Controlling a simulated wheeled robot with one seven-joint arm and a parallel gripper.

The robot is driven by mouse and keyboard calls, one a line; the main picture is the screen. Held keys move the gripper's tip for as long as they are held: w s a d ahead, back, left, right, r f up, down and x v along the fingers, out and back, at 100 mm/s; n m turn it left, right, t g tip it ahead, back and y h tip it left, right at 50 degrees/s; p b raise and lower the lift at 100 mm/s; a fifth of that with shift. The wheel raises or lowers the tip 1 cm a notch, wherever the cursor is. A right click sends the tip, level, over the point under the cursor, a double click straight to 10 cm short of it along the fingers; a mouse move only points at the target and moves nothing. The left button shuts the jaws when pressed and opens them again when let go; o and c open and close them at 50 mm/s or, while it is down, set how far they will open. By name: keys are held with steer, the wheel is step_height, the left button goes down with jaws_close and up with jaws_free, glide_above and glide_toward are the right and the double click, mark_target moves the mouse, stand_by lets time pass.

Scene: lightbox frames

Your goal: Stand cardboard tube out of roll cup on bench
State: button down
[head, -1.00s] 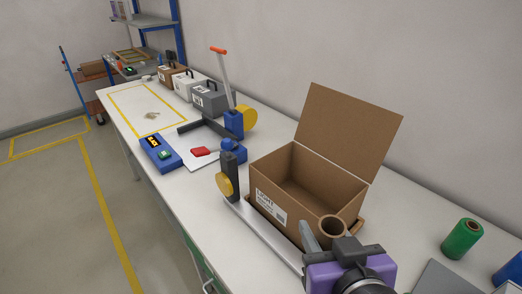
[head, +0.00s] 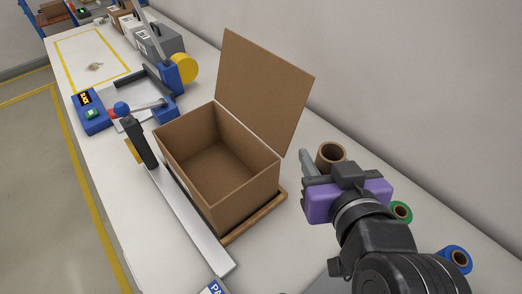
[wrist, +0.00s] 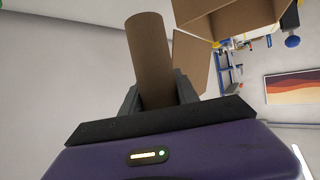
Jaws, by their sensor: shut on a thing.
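The brown cardboard tube (head: 331,156) is in my gripper (head: 320,172), to the right of the open box in the head view. Its open upper end faces the camera, and my gripper partly covers its lower part. In the wrist view the tube (wrist: 150,50) stands out between the two grey fingers (wrist: 158,97), which are closed on its sides. The white bench (head: 95,150) runs under the box and rolls. Whether the tube touches the bench cannot be told. I cannot make out a roll cup.
The open cardboard box (head: 215,160) sits on a brown board (head: 258,220), lid raised. A green roll (head: 401,212) and a blue roll (head: 456,260) lie at the right. A blue sealer (head: 170,75) stands behind left. Bare bench shows by the wall.

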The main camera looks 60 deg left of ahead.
step_height(320, 180, down, 20)
stand_by(0.6)
steer(key=shift+f, duration=0.15)
steer(key=c, duration=0.9)
jaws_free()
steer(key=b+v, duration=0.1)
steer(key=v, duration=0.6)
steer(key=shift+s+d+r, duration=0.15)
steer(key=shift+d+r, duration=0.05)
steer(key=shift+r, duration=0.1)
